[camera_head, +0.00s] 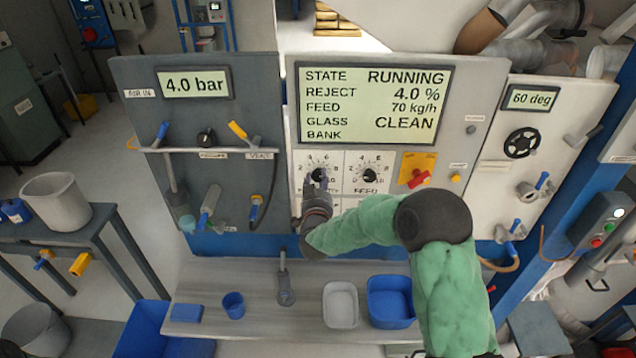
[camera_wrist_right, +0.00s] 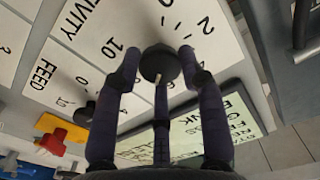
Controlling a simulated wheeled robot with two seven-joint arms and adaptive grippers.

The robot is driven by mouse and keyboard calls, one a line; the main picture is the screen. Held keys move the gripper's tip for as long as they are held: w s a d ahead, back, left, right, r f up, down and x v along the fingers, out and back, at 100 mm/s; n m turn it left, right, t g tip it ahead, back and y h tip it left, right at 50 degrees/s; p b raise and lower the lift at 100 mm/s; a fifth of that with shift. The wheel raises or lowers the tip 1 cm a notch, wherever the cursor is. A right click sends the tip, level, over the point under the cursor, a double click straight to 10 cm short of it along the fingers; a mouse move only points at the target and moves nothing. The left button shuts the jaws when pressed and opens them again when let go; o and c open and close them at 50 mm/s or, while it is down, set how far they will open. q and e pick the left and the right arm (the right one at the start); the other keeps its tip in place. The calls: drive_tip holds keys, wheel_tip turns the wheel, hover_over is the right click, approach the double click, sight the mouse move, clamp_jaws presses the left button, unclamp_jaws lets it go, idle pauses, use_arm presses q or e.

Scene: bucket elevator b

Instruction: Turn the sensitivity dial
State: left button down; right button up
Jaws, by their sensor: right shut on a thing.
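The sensitivity dial is a black knob (camera_wrist_right: 160,62) on a white numbered plate, the left of two dials below the large screen. It also shows in the head view (camera_head: 318,174), partly covered by my gripper. My right gripper (camera_head: 318,185) is at this dial, and in the right wrist view its dark fingers (camera_wrist_right: 160,75) are around the knob, shut on it. A light pointer line shows on the knob. The feed dial (camera_head: 370,175) sits to the right, free. My left gripper is not in view.
A red switch on a yellow plate (camera_head: 416,171) is right of the feed dial. The large screen (camera_head: 374,104) reads RUNNING, reject 4.0 %, feed 70 kg/h, glass CLEAN. Below, a bench (camera_head: 258,318) holds a blue tray (camera_head: 391,302), a grey tray (camera_head: 341,304) and a blue cup (camera_head: 233,305).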

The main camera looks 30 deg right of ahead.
drive_tip(key=o, duration=1.1)
drive_tip(key=shift+o, duration=0.2)
drive_tip(key=v, duration=1.2)
